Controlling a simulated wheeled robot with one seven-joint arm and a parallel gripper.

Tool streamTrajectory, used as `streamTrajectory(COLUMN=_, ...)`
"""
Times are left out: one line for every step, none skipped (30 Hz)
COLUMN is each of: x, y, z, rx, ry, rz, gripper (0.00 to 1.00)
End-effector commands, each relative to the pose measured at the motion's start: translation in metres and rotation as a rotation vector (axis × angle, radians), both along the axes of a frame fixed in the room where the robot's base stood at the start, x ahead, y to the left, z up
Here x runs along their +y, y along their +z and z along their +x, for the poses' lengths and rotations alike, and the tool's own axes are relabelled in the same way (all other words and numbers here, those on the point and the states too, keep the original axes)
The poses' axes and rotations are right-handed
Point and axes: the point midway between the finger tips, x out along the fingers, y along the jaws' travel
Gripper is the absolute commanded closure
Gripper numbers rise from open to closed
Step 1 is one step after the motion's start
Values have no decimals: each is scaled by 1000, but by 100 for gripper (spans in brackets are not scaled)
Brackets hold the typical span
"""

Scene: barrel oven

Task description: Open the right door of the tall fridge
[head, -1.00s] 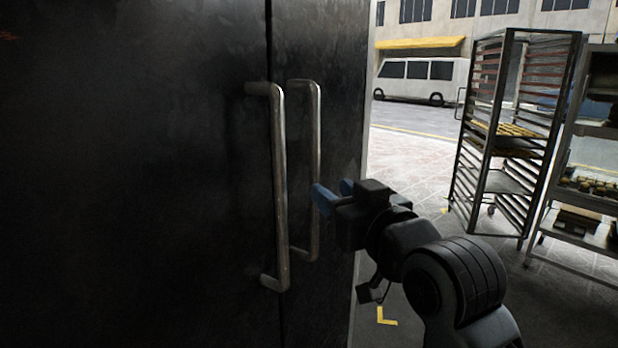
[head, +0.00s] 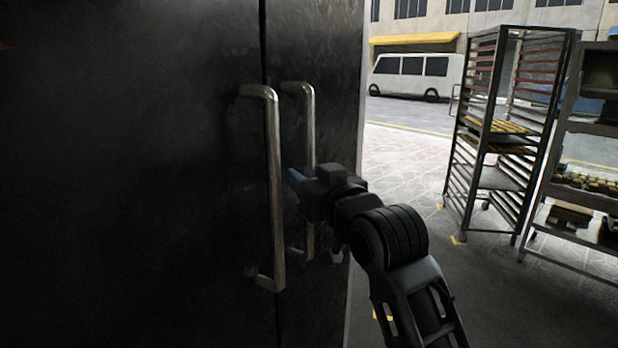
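The tall fridge has a dark left door (head: 120,180) and a narrow-looking right door (head: 340,80), and both look shut. A metal bar handle (head: 277,190) stands on the left door. A second metal bar handle (head: 309,125) stands on the right door, just beside the first. My gripper (head: 293,184) is at the middle of the right handle, with a blue fingertip showing between the two handles. The gripper body covers part of the right handle. The other finger is hidden, so I cannot tell whether the fingers are closed on the bar.
A tall wheeled rack (head: 500,150) with trays stands to the right, next to a metal shelf unit (head: 575,195) with goods. The floor (head: 410,215) between the fridge and the rack is clear. A white van (head: 415,75) is outside.

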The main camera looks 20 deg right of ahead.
Motion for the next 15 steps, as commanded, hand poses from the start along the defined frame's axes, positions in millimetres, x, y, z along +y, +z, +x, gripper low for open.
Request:
streamTrajectory(x=0, y=0, z=0, rx=0, ry=0, rz=0, gripper=65)
streamTrajectory(x=0, y=0, z=0, rx=0, ry=0, rz=0, gripper=68)
streamTrajectory(x=0, y=0, z=0, rx=0, ry=0, rz=0, gripper=72)
streamTrajectory(x=0, y=0, z=0, rx=0, ry=0, rz=0, gripper=74)
streamTrajectory(x=0, y=0, z=0, rx=0, ry=0, rz=0, gripper=77)
streamTrajectory(x=0, y=0, z=0, rx=0, ry=0, rz=0, gripper=81)
streamTrajectory(x=0, y=0, z=0, rx=0, ry=0, rz=0, gripper=84)
streamTrajectory(x=0, y=0, z=0, rx=0, ry=0, rz=0, gripper=87)
streamTrajectory(x=0, y=0, z=0, rx=0, ry=0, rz=0, gripper=91)
streamTrajectory(x=0, y=0, z=0, rx=0, ry=0, rz=0, gripper=94)
streamTrajectory(x=0, y=0, z=0, rx=0, ry=0, rz=0, gripper=96)
streamTrajectory(x=0, y=0, z=0, rx=0, ry=0, rz=0, gripper=100)
streamTrajectory(x=0, y=0, z=0, rx=0, ry=0, rz=0, gripper=100)
streamTrajectory(x=0, y=0, z=0, rx=0, ry=0, rz=0, gripper=100)
streamTrajectory(x=0, y=0, z=0, rx=0, ry=0, rz=0, gripper=100)
